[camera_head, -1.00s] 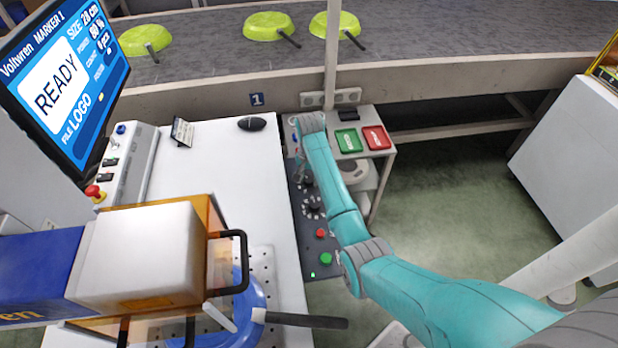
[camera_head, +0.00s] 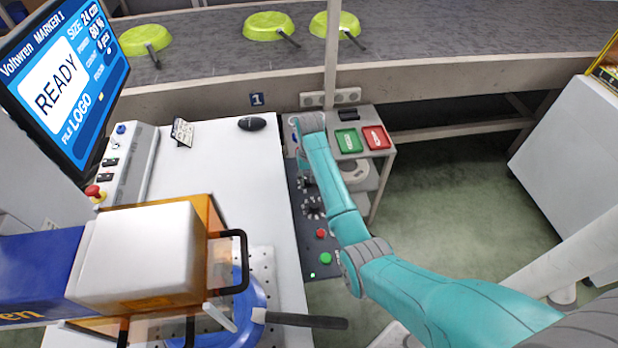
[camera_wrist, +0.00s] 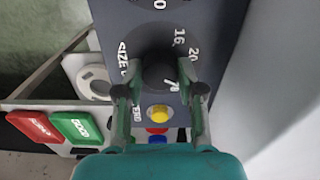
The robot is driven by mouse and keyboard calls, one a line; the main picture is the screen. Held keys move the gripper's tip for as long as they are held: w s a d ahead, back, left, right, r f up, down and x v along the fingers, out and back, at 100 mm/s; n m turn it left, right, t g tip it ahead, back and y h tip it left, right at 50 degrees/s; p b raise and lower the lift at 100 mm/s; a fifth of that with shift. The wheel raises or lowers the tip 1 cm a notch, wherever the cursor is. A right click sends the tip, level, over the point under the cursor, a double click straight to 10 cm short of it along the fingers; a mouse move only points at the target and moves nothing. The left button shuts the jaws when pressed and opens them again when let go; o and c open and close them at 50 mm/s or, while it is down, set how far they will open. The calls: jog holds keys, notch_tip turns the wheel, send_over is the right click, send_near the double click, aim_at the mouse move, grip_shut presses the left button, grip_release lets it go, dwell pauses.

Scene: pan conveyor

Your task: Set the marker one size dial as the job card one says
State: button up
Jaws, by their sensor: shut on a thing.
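The marker one size dial (camera_wrist: 158,72) is a black round knob on the dark control panel (camera_wrist: 115,22) in the wrist view, marked SIZE, with 16, 20 and other numbers around it. My gripper (camera_wrist: 160,92) is shut on this knob, one finger on each side. In the head view my arm reaches down over the panel and partly hides the dials. The marker screen (camera_head: 65,85) reads READY, SIZE 24 cm, FILE LOGO. A small card (camera_head: 182,132) stands on the white table; its text is too small to read.
A yellow button (camera_wrist: 158,112) lies close to the gripped knob. A blue pan (camera_head: 262,290) lies under the marker head. Green pans (camera_head: 268,26) rest on the conveyor behind.

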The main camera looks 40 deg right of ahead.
jog(key=shift+n, duration=0.6)
jog(key=o, duration=1.1)
notch_tip(320, 180, up, 7)
jog(key=shift+r, duration=0.2)
